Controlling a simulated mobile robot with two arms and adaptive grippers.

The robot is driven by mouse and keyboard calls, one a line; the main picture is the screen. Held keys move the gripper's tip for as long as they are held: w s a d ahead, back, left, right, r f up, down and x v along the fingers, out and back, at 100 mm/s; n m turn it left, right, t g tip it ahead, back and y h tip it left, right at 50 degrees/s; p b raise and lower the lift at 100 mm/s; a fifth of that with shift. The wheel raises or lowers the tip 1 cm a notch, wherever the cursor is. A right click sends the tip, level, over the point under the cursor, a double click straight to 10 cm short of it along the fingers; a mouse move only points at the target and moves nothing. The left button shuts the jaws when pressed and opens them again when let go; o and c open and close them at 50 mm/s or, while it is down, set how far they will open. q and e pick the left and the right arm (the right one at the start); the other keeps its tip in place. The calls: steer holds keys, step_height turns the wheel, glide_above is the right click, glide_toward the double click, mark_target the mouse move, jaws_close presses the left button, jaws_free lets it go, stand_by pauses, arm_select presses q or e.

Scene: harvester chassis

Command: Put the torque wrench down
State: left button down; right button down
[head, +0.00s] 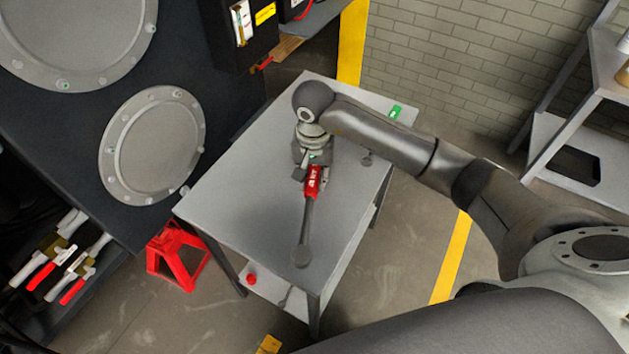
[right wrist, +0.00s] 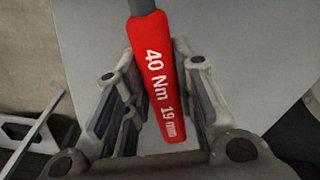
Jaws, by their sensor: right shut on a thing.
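The torque wrench (head: 308,215) has a red handle and a dark shaft. Its round head end points toward the bottom of the head view. It is over the grey table (head: 235,185); I cannot tell whether it touches the top. My right gripper (head: 313,163) is shut on the red handle, pointing down. In the right wrist view the torque wrench (right wrist: 158,85) shows "40 Nm 19 mm" on its handle, between the fingers of the right gripper (right wrist: 157,92). My left gripper is not in view.
A red jack stand (head: 178,255) stands left of the table. The dark chassis with round covers (head: 152,145) is at the left. Metal shelving (head: 575,95) stands at the right.

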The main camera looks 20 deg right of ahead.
mark_target(314, 185)
steer(key=f, duration=0.1)
steer(key=f+p, duration=0.1)
steer(key=f, duration=0.1)
steer(key=shift+w+d, duration=0.15)
steer(key=shift+d, duration=0.05)
steer(key=shift+f, duration=0.3)
steer(key=shift+f, duration=0.2)
steer(key=c, duration=1.2)
jaws_free()
